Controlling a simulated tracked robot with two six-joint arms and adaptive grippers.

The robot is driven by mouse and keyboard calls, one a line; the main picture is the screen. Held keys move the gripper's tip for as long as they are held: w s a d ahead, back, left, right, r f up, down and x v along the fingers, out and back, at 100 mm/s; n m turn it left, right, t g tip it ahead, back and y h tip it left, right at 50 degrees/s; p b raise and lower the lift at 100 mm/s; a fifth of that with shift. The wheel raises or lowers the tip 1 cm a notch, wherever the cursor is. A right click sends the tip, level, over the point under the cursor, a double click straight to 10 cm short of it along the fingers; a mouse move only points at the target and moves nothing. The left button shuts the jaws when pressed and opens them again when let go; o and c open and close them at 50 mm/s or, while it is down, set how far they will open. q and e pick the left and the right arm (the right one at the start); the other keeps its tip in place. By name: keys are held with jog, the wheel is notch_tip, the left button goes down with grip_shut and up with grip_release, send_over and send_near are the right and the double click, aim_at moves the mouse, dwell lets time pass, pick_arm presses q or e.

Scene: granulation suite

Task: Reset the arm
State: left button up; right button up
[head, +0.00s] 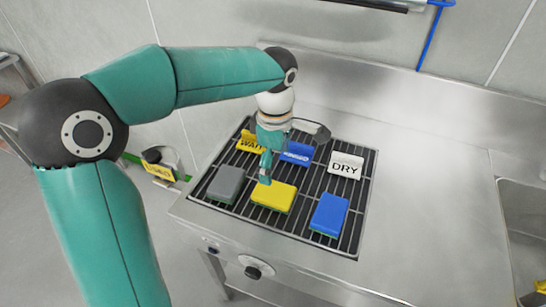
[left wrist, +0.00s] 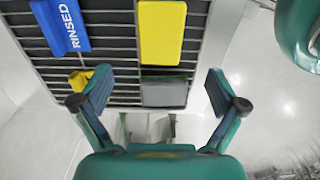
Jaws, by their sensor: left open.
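My left arm comes in from the left in the head view and bends down over the drain rack (head: 357,225). My left gripper (head: 291,155) hangs above the rack, fingers spread and nothing between them. In the left wrist view its two fingers (left wrist: 158,80) stand wide apart, with the grey sponge (left wrist: 165,93) showing beyond and between them. The grey sponge (head: 225,184), yellow sponge (head: 273,196) and blue sponge (head: 329,214) lie along the front of the rack. My right gripper is not in view.
A yellow WAIT sign (head: 246,144), a blue RINSED sign (head: 297,157) and a white DRY sign (head: 345,167) stand behind the sponges, the first two partly hidden by my gripper. The steel counter (head: 430,220) right of the rack is clear. A sink (head: 525,225) is at far right.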

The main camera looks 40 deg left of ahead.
pick_arm(q)
jog(key=shift+r, duration=0.65)
